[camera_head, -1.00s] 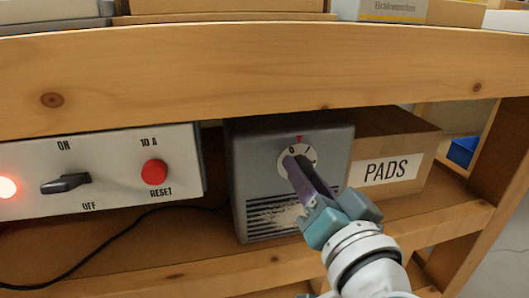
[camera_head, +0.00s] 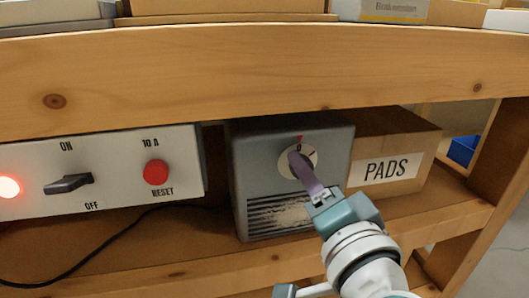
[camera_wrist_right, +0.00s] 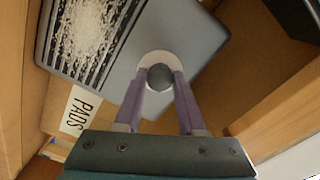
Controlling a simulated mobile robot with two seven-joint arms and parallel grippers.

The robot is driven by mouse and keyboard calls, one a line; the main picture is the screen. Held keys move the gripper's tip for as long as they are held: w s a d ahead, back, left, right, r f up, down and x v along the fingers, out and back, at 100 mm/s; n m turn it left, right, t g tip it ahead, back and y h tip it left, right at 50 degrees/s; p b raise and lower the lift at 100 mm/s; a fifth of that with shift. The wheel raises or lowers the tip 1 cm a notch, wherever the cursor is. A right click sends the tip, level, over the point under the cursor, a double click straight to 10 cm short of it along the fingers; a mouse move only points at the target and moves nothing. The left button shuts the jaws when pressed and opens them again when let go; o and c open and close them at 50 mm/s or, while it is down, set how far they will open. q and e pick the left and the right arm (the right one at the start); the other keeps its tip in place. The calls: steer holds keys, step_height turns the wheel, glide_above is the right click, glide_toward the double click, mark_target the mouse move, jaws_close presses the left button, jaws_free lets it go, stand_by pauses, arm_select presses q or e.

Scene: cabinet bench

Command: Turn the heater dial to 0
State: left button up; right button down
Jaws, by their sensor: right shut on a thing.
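The grey heater (camera_head: 250,165) stands on the shelf with its white dial (camera_head: 312,162) on the front face. A red mark sits just above the dial, and the 0 on the dial shows right below that mark. My right gripper (camera_head: 297,160) reaches up to the dial from the lower right. In the right wrist view its two purple fingers (camera_wrist_right: 160,82) are closed on both sides of the dark round knob (camera_wrist_right: 160,76) at the dial's centre. In the head view the fingers hide the knob. My left gripper is not in view.
A white switch box (camera_head: 115,180) with a lever, a red reset button and a lit red lamp stands to the left. A cardboard box marked PADS (camera_head: 390,165) stands close on the right. A thick wooden beam (camera_head: 260,80) runs above the heater.

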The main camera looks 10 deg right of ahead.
steer(key=c, duration=0.5)
jaws_free()
steer(key=s+p, duration=0.3)
steer(key=s, duration=0.7)
steer(key=shift+d, duration=0.15)
